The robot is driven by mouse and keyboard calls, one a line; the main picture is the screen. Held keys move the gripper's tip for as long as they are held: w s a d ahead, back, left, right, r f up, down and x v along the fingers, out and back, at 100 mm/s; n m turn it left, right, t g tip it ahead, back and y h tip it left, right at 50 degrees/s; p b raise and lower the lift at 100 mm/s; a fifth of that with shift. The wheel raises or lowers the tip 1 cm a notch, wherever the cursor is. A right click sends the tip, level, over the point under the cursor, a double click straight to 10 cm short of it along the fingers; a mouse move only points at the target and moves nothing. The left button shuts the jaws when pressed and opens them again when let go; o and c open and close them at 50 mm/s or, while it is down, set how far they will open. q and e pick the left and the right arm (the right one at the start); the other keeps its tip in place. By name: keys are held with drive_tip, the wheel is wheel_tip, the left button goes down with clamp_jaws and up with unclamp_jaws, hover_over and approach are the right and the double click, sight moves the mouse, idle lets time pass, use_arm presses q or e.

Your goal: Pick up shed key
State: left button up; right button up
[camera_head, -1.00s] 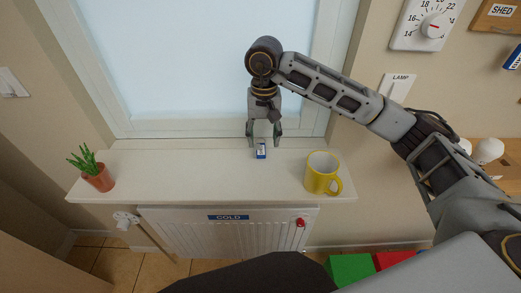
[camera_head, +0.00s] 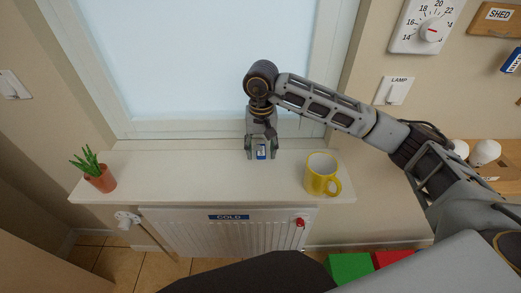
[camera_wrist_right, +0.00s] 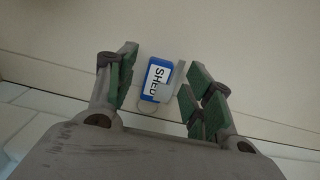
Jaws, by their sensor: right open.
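The shed key (camera_head: 261,152) lies on the white windowsill (camera_head: 215,180). In the right wrist view the key (camera_wrist_right: 157,80) has a blue tag with a white label reading SHED, a metal ring and a grey key part. My right gripper (camera_head: 261,155) is open, its fingers pointing down around the key at the sill. In the wrist view the green-padded fingertips of the right gripper (camera_wrist_right: 160,82) stand on either side of the key, with a gap on both sides. My left gripper is not in view.
A yellow mug (camera_head: 320,177) stands to the right on the sill. A potted plant (camera_head: 100,178) stands at the far left. A radiator labelled COLD (camera_head: 230,232) is below. The sill between plant and gripper is clear.

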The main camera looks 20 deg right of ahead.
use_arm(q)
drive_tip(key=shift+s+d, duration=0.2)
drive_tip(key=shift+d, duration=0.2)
use_arm(e)
drive_tip(key=shift+f, duration=0.7)
drive_tip(key=c, duration=0.8)
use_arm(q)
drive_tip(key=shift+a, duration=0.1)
use_arm(e)
drive_tip(key=shift+c, duration=0.2)
drive_tip(key=shift+r, duration=0.1)
